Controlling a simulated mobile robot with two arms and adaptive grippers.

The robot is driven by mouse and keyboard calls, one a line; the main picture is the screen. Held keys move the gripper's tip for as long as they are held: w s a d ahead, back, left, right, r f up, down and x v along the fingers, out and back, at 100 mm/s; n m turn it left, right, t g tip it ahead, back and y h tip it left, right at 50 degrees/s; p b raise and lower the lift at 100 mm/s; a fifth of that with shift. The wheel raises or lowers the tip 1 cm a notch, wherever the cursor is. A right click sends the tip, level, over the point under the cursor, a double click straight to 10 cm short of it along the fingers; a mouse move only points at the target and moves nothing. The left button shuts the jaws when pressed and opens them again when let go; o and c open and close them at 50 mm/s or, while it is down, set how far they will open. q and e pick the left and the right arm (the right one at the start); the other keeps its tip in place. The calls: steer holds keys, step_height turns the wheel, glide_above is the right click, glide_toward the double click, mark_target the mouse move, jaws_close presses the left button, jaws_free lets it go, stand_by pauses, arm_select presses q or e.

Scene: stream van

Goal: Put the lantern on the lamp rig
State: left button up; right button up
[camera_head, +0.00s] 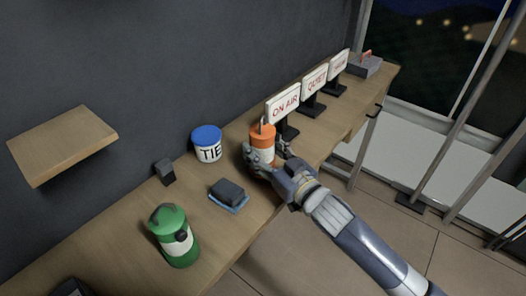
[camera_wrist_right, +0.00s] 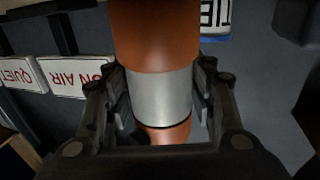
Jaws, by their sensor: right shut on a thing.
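An orange lantern (camera_head: 262,144) with a pale band is held upright in my right gripper (camera_head: 268,160), at the front edge of the long wooden counter in the head view. In the right wrist view the fingers of my right gripper (camera_wrist_right: 160,100) close on both sides of the silver band of the orange lantern (camera_wrist_right: 155,35). I cannot tell whether its base touches the counter. My left gripper is not in view. No lamp rig can be made out for certain.
The counter (camera_head: 110,255) holds a green canister (camera_head: 174,236), a dark block on a blue pad (camera_head: 229,194), a small dark block (camera_head: 165,171), a blue-lidded TIE tub (camera_head: 207,143), and ON AIR (camera_head: 284,106) and QUIET (camera_head: 315,85) signs. A wooden shelf (camera_head: 62,145) juts from the wall.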

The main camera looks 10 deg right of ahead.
steer(key=shift+f, duration=0.3)
steer(key=shift+f, duration=0.15)
steer(key=o, duration=1)
steer(key=shift+o, duration=1.1)
steer(key=b+v, duration=0.2)
steer(key=v, duration=1)
